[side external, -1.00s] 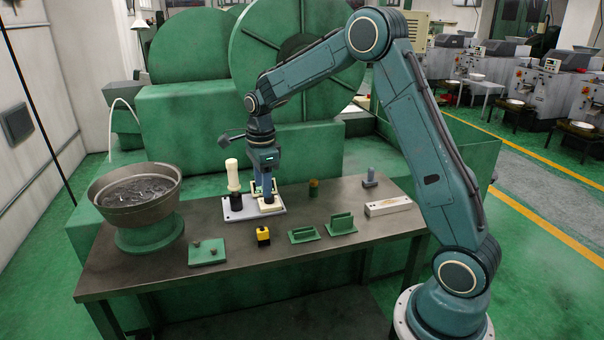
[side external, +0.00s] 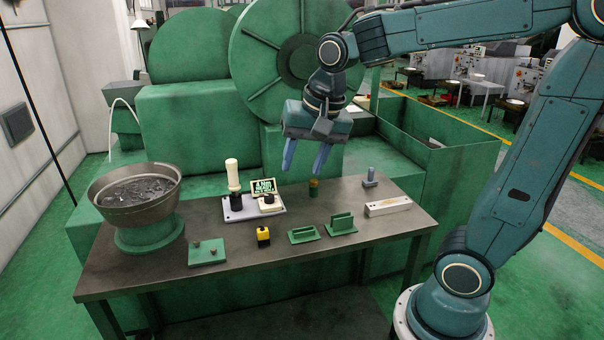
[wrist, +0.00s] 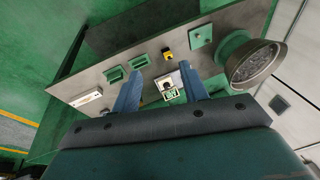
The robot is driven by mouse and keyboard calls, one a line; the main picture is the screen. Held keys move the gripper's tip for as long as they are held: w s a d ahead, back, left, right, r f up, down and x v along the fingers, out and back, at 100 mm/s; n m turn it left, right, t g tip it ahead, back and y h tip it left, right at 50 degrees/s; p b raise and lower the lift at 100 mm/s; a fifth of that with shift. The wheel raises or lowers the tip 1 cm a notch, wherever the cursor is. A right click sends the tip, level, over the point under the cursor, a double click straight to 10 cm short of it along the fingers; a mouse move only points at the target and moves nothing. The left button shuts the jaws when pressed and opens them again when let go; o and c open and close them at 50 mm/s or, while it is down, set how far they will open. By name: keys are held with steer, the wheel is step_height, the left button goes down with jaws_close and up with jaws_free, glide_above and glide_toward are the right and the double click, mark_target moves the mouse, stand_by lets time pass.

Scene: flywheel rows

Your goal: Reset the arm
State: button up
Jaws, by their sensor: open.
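My gripper (side external: 305,156) is open and empty, with its two blue fingers pointing down, well above the back of the workbench (side external: 330,257). In the side view it hangs up and to the right of a grey-white plate (side external: 240,214) that carries a cream-handled upright part (side external: 233,174) and a small display with green characters (side external: 264,187). In the wrist view the open fingers (wrist: 160,92) frame the display (wrist: 170,94), which lies some way below. Nothing is held between the fingers.
A metal bowl of parts (side external: 137,187) stands at the bench's left. A green plate with two pegs (side external: 207,251), a yellow-black button box (side external: 263,236), green brackets (side external: 341,223), a pale bar (side external: 388,206) and a grey-blue peg part (side external: 370,178) are spread over the bench. Large green machinery stands behind.

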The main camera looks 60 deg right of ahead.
steer(key=s+a+n+t, duration=0.2)
steer(key=s+a+n, duration=0.1)
steer(key=s+n, duration=0.7)
steer(key=shift+s+f, duration=0.4)
steer(key=shift+s, duration=0.75)
